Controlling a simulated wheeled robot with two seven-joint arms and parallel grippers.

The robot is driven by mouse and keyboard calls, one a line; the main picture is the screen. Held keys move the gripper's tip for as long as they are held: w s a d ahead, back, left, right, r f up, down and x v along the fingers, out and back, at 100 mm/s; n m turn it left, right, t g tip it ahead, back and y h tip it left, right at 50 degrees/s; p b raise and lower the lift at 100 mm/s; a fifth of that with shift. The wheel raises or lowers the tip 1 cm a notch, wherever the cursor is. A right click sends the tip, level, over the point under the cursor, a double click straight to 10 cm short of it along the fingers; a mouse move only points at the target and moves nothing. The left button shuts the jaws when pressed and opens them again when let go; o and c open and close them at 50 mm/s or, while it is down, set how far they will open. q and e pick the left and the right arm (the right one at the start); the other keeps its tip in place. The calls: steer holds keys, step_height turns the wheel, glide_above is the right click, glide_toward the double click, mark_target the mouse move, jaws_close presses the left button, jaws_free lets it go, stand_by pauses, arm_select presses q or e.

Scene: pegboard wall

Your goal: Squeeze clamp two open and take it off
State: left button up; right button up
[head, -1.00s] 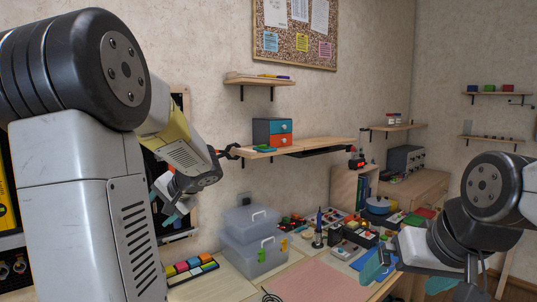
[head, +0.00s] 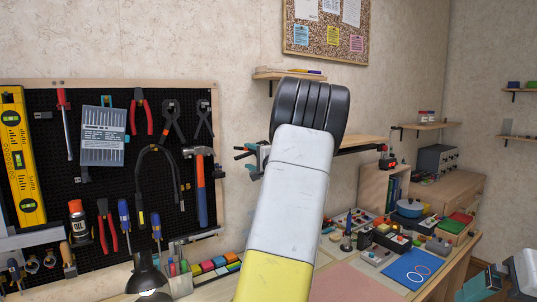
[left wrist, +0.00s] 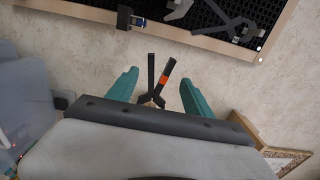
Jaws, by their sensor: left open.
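A spring clamp with black handles and an orange mark (left wrist: 166,72) shows in the left wrist view, its two handles spread apart. No label shows which clamp it is. My left gripper (left wrist: 159,79) is open, with one teal finger on each side of the handles and visible gaps between. The clamp's lower part is hidden behind the gripper. In the head view my left gripper (head: 250,156) is at the left end of the wall shelf (head: 362,144), mostly hidden by my arm. My right gripper (head: 477,288) is partly in view at the bottom right.
A pegboard (head: 100,190) with hanging tools is left of my left arm; its frame edge (left wrist: 225,47) is near the gripper. A lamp (head: 148,275) and workbench (head: 340,285) are below.

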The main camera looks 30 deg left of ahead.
arm_select(q)
steer(key=x, duration=0.6)
steer(key=shift+a, duration=0.25)
steer(key=shift+w, duration=0.1)
jaws_close()
steer(key=shift+a, duration=0.1)
stand_by(0.6)
steer(key=s+a, duration=0.3)
steer(key=s, duration=0.3)
steer(key=shift+s, duration=0.4)
stand_by(0.6)
steer(key=shift+a, duration=0.15)
